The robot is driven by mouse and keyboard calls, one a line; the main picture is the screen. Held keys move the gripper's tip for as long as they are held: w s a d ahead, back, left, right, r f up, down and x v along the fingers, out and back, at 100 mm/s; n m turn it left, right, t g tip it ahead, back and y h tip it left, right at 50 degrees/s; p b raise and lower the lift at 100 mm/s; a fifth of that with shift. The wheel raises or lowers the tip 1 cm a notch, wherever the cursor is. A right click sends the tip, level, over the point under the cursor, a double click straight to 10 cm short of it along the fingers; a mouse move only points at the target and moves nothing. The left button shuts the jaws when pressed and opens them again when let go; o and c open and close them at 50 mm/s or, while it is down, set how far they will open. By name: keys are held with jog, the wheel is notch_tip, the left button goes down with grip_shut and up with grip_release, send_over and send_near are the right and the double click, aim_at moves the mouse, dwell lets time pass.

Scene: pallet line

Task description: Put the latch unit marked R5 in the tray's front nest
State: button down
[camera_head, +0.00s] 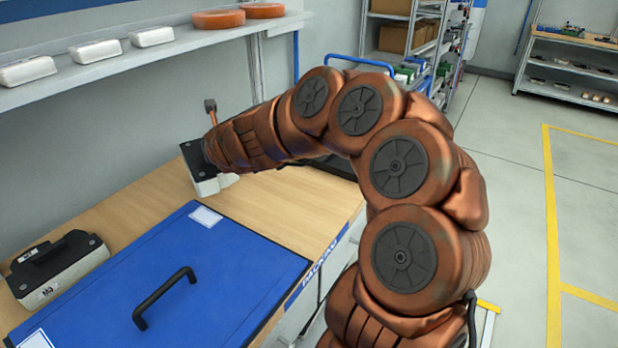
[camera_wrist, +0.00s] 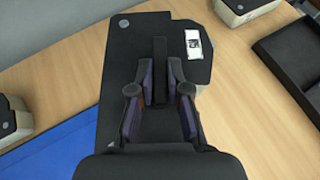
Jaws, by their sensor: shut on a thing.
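My gripper (camera_wrist: 160,88) is shut on the dark grip bar of a latch unit (camera_wrist: 120,50) with a black top plate. A white label (camera_wrist: 193,43) on it is too small to read. In the head view this unit (camera_head: 205,184) shows a pale lower body at the end of my arm, over the far part of the wooden bench; I cannot tell if it touches the bench. A black tray (camera_wrist: 264,48) lies at the right in the wrist view; its nests cannot be told apart. In the head view my arm mostly hides that area.
Another latch unit (camera_head: 62,266), its label unclear, stands at the bench's left. A further unit (camera_wrist: 236,10) shows at the wrist view's top. A blue panel (camera_head: 215,270) with a black handle (camera_head: 165,297) covers the near bench. A shelf (camera_head: 120,63) with white boxes hangs above.

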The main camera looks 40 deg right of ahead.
jog(key=s+d+f+n+y+b, duration=0.1)
jog(key=s+d+b, duration=0.1)
jog(key=d, duration=0.5)
jog(key=s+d+f+n+y+b, duration=0.1)
jog(key=s+d+n+y+b, duration=0.15)
jog(key=d, duration=0.45)
jog(key=s+d+f+n+y+b, duration=0.1)
jog(key=s+d+f+b, duration=0.1)
jog(key=s+d, duration=0.4)
jog(key=s+d+f+n+y+b, duration=0.1)
jog(key=s+d+f, duration=0.15)
jog(key=s, duration=0.55)
jog(key=shift+w+d+r+p+x, duration=0.15)
jog(key=shift+w+r+x, duration=0.2)
jog(key=shift+x, duration=2.3)
jog(key=shift+w+d+r+p+x, duration=0.15)
jog(key=shift+r+x, duration=0.3)
jog(key=shift+x, duration=2.15)
jog(key=shift+w+d+r+p+x, duration=0.1)
jog(key=shift+w+d+r+x, duration=0.2)
jog(key=shift+x, duration=2.35)
jog(key=shift+a+r, duration=0.1)
jog(key=shift+r, duration=0.1)
jog(key=c, duration=1.1)
grip_release()
jog(key=shift+f, duration=0.15)
jog(key=shift+c, duration=0.2)
